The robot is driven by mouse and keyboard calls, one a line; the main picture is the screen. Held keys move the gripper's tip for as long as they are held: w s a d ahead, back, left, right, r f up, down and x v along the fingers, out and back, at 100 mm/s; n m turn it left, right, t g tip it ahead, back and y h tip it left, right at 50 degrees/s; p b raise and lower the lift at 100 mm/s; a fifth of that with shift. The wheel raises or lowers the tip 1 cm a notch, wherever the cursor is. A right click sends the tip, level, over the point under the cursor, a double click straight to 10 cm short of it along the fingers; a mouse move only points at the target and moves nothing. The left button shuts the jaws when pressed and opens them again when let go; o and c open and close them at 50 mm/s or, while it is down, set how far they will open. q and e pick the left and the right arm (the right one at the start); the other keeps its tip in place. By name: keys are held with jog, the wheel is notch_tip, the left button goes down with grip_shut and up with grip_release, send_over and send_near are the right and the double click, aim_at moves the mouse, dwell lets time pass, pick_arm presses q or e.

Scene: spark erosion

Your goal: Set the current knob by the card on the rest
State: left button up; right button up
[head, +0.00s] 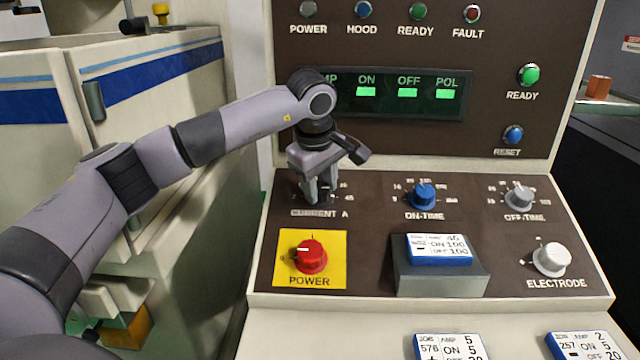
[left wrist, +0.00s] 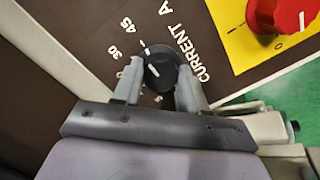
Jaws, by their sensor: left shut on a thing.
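My left gripper (head: 321,200) points down at the panel's CURRENT A dial and is shut on the black current knob (left wrist: 160,70). In the left wrist view the fingers (left wrist: 158,92) sit on either side of the knob. A white mark on the knob faces the upper left, on the side of the 30 and 45 labels; its exact setting is hard to tell. In the head view the gripper hides most of the knob. The blue-edged white card (head: 438,247) lies on the grey rest (head: 440,280) and reads 45, ON 100, OFF 100. My right gripper is not in view.
The red POWER knob (head: 310,256) on its yellow plate is just below the current dial. The blue ON-TIME knob (head: 423,196), OFF-TIME knob (head: 519,197) and white ELECTRODE knob (head: 552,260) are to the right. Other cards (head: 449,347) lie in front.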

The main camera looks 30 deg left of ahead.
aim_at(318, 213)
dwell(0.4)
pick_arm(q)
jog(key=o, duration=1.1)
jog(key=shift+c, duration=0.2)
jog(key=b+v, duration=0.1)
jog(key=v, duration=0.6)
jog(key=shift+r, duration=0.15)
jog(key=shift+s, duration=0.15)
